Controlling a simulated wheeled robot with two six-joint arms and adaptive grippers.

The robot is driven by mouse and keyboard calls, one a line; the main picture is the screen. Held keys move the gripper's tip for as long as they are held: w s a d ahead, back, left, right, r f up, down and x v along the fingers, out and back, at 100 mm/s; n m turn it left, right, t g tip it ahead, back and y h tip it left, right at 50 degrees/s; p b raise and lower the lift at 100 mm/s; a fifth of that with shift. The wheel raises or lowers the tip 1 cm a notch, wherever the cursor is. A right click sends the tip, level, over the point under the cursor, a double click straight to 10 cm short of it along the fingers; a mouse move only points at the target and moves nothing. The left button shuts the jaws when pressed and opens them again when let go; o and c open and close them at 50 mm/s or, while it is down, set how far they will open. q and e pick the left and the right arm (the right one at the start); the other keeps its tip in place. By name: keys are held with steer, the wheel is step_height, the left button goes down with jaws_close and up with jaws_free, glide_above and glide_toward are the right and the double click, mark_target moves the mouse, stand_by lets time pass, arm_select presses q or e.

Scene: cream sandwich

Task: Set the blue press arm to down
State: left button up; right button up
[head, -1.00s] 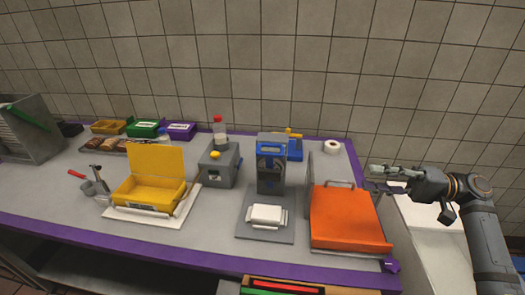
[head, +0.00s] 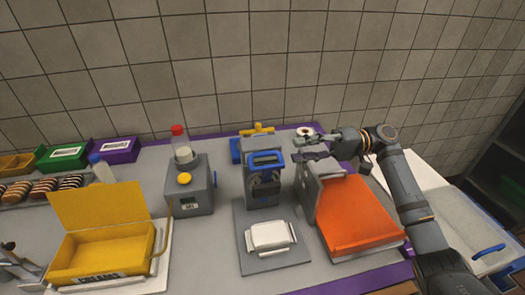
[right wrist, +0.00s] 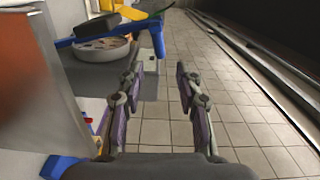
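The press (head: 262,185) is a dark grey upright unit on a grey base plate. Its blue press arm (head: 266,158) sits high, at the top front of the unit, well above a white pad (head: 270,236) on the plate. My right gripper (head: 312,148) is just right of the press, at about the height of the blue arm in the picture, and looks apart from it. In the right wrist view my right gripper (right wrist: 159,68) has its purple-padded fingers spread with nothing between them. My left gripper is in neither view now.
An orange-lidded machine (head: 362,215) with a grey side panel stands below my right arm. A grey box with a yellow button (head: 185,179) is left of the press. A white roll (head: 304,132) lies behind. A yellow open box (head: 105,240) is at left.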

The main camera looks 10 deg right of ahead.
mark_target(270, 151)
steer(key=a+p, duration=0.1)
steer(key=a, duration=0.3)
steer(key=a+p, duration=0.1)
steer(key=a, duration=0.3)
steer(key=shift+a+r, duration=0.2)
steer(key=shift+a, duration=0.1)
steer(key=shift+a+f, duration=0.15)
steer(key=shift+a, duration=0.35)
steer(key=shift+c, duration=0.3)
jaws_close()
